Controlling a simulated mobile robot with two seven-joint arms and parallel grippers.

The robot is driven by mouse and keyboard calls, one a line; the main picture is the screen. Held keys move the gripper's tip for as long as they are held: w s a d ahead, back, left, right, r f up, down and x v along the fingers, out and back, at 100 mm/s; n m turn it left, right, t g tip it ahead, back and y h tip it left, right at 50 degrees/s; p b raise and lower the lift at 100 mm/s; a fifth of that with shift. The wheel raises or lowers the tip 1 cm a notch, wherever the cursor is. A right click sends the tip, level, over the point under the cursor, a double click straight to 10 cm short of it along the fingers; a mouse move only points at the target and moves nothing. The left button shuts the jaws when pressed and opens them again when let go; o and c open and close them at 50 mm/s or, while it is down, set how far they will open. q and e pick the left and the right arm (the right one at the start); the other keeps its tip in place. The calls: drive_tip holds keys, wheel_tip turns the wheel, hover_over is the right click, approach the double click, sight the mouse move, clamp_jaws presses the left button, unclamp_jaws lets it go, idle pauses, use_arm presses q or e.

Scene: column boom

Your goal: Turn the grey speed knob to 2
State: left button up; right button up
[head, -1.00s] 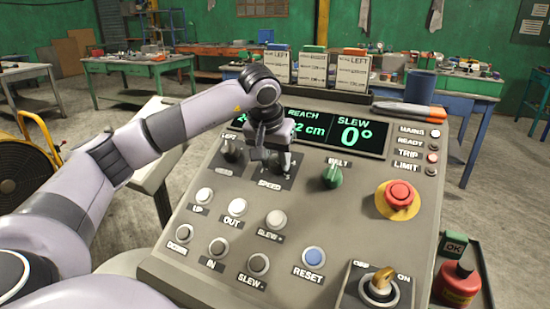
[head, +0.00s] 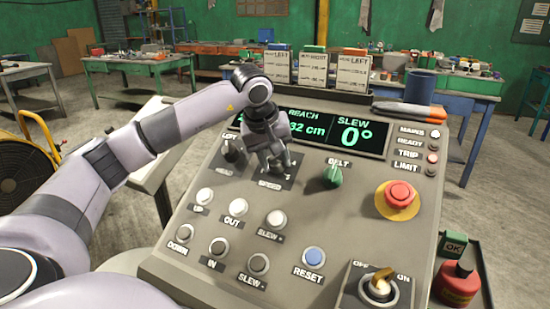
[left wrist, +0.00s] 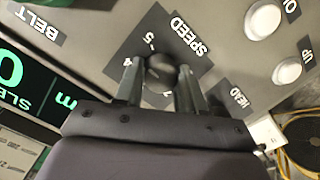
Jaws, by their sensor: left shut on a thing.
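The grey speed knob (left wrist: 160,72) sits on a dark square plate marked SPEED (left wrist: 148,38) in the left wrist view. My left gripper (left wrist: 157,80) is shut on it, with one finger on each side. A 5 shows beside the knob; the other numerals are partly covered and the knob's pointer setting cannot be read. In the head view my left gripper (head: 276,163) is over the SPEED plate (head: 272,182) and hides most of the knob. My right gripper is not in view.
A green BELT knob (head: 332,175) is right of the gripper, and a dark knob (head: 232,150) is close on its left. Push buttons lie below, including a blue RESET button (head: 314,257). A red emergency button (head: 399,195) is at the right. The display (head: 350,133) reads SLEW 0°.

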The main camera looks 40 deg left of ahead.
use_arm(q)
drive_tip(key=n, duration=0.3)
drive_tip(key=shift+a+n, duration=0.1)
drive_tip(key=shift+n, duration=0.3)
drive_tip(key=n+t+b, duration=0.1)
drive_tip(key=n, duration=0.3)
drive_tip(key=shift+h+b, duration=0.35)
drive_tip(key=shift+h, duration=0.05)
drive_tip(key=n+b, duration=0.1)
drive_tip(key=n, duration=0.3)
drive_tip(key=shift+s+f+n+t, duration=0.1)
drive_tip(key=shift+n+t, duration=0.2)
drive_tip(key=shift+n, duration=0.1)
drive_tip(key=n+b, duration=0.1)
drive_tip(key=n, duration=0.2)
drive_tip(key=shift+n+t+b, duration=0.3)
drive_tip(key=shift+b, duration=0.05)
drive_tip(key=n+b, duration=0.1)
drive_tip(key=n, duration=0.1)
drive_tip(key=shift+n, duration=0.4)
drive_tip(key=n, duration=0.2)
drive_tip(key=shift+n+t+y+b, duration=0.35)
drive_tip(key=shift+n+t+y, duration=0.05)
drive_tip(key=n, duration=0.2)
drive_tip(key=shift+s+f+n+b, duration=0.1)
drive_tip(key=shift+n+b, duration=0.3)
drive_tip(key=n+y+b, duration=0.1)
drive_tip(key=n, duration=0.4)
drive_tip(key=shift+n, duration=0.4)
